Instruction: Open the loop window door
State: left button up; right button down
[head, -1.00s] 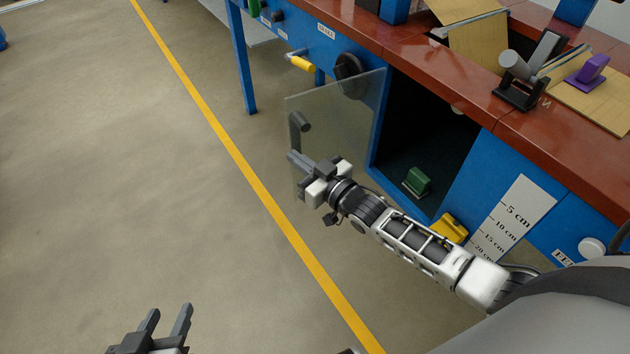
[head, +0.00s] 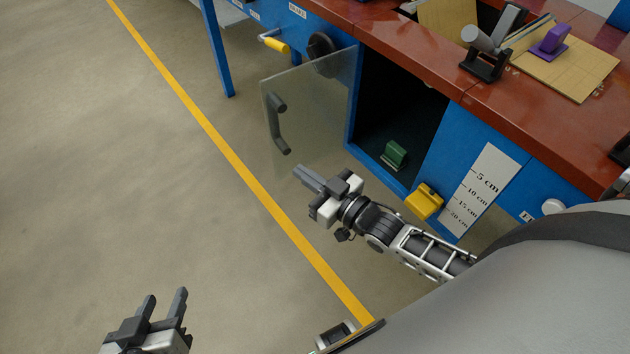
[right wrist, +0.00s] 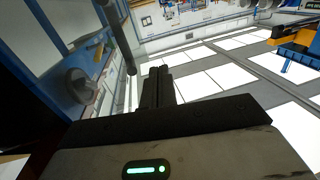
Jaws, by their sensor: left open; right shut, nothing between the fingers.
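The loop window door (head: 314,108) is a clear panel on the blue bench front. It stands swung wide open, away from the dark compartment (head: 400,125). Its dark bar handle (head: 275,122) is on the outer edge. My right gripper (head: 305,176) is shut and empty, just in front of and below the handle, apart from it in the head view. In the right wrist view the shut fingers (right wrist: 157,88) point past a dark handle bar (right wrist: 128,55). My left gripper (head: 165,306) is open and empty over the floor at the lower left.
A green block (head: 394,154) sits inside the compartment. A yellow block (head: 424,201) is on the blue front beside a centimetre scale (head: 478,188). A black knob (head: 320,46) and a yellow-handled crank (head: 274,43) stick out beyond the door. The floor at left is clear.

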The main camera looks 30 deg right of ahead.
jog(key=shift+s+d, duration=0.2)
jog(key=shift+s, duration=1.2)
jog(key=shift+a, duration=0.1)
jog(key=s+a+r+m+g+h+p, duration=0.2)
jog(key=s+g, duration=0.4)
jog(key=s, duration=0.4)
jog(key=shift+s+a+r+h+p, duration=0.25)
jog(key=shift+a+h+p, duration=0.35)
jog(key=shift+a, duration=0.6)
